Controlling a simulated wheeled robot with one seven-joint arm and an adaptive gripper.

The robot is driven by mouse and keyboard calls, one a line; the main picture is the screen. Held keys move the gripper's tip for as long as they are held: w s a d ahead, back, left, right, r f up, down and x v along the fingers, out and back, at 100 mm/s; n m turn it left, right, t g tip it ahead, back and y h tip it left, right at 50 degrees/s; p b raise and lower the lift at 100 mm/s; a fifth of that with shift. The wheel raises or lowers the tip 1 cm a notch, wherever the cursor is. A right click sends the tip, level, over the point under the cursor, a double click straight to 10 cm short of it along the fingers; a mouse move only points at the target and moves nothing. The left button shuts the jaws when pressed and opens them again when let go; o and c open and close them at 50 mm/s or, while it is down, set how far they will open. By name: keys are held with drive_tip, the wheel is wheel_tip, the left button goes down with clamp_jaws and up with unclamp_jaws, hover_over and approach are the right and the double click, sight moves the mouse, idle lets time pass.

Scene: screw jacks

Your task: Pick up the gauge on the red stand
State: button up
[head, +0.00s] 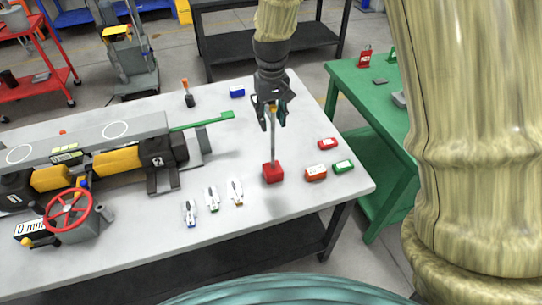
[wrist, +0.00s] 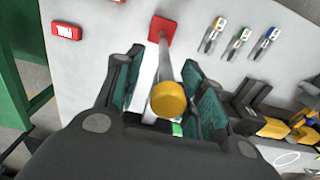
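The gauge is a thin grey rod (head: 273,145) standing upright on a small red block stand (head: 274,174) near the right end of the grey table. In the wrist view the red stand (wrist: 162,29) is at the top, and the rod's round yellow cap (wrist: 168,100) is close to the camera. My gripper (head: 273,121) points down over the gauge with its fingers around the upper rod. In the wrist view my gripper (wrist: 160,70) has its teal pads on either side of the rod, with gaps showing. The cap partly hides the rod.
Small red (head: 328,143), orange-red (head: 316,173) and green (head: 343,166) blocks lie right of the stand. Three plier-like tools (head: 213,198) lie to its left. A large jack assembly (head: 95,165) with a green lever (head: 205,121) fills the table's left. A green table (head: 365,100) stands at right.

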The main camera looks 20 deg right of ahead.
drive_tip(key=shift+c, duration=0.4)
clamp_jaws()
drive_tip(key=shift+w+r, duration=0.1)
drive_tip(key=shift+w, duration=0.05)
drive_tip(key=shift+r, duration=0.15)
